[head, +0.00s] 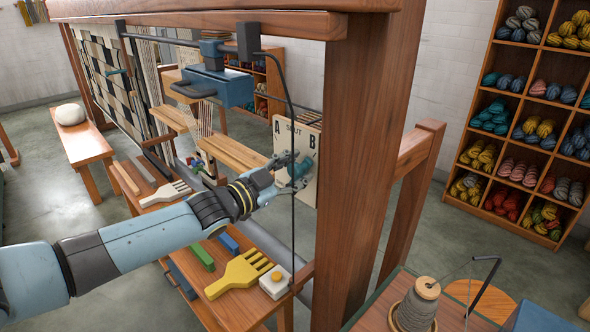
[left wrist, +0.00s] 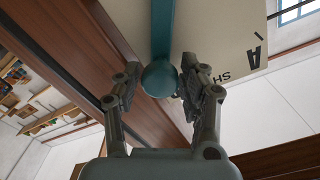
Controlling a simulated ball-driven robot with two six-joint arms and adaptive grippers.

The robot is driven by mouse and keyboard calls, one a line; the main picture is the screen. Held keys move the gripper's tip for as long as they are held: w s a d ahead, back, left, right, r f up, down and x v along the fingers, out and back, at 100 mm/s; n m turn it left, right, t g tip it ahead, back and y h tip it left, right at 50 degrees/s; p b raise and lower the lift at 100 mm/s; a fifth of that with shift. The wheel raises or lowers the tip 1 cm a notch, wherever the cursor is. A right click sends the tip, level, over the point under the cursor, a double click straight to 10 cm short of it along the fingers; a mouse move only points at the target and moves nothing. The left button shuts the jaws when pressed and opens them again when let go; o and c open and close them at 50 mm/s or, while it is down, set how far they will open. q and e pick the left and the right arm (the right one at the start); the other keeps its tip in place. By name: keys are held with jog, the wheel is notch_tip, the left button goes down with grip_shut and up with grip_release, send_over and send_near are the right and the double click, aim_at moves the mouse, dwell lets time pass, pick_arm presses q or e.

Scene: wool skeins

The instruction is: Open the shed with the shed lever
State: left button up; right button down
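The shed lever (head: 300,168) is teal and sits on a pale panel (head: 309,190) marked A, SHUT and B, fixed to the loom's wooden post. In the left wrist view its round teal knob (left wrist: 159,78) lies between the two fingers, with its rod running up to the top edge. My left gripper (head: 288,170) is at the lever, its fingers drawn in close on both sides of the knob; it also shows in the left wrist view (left wrist: 160,85). Gripper and wrist hide part of the lever in the head view. My right gripper is in neither view.
The loom post (head: 358,170) stands just right of the panel. A grey yarn cone (head: 416,308) stands at lower right.

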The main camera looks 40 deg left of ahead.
pick_arm(q)
jog(key=shift+o, duration=0.9)
jog(key=s+a, duration=0.1)
jog(key=s, duration=1.1)
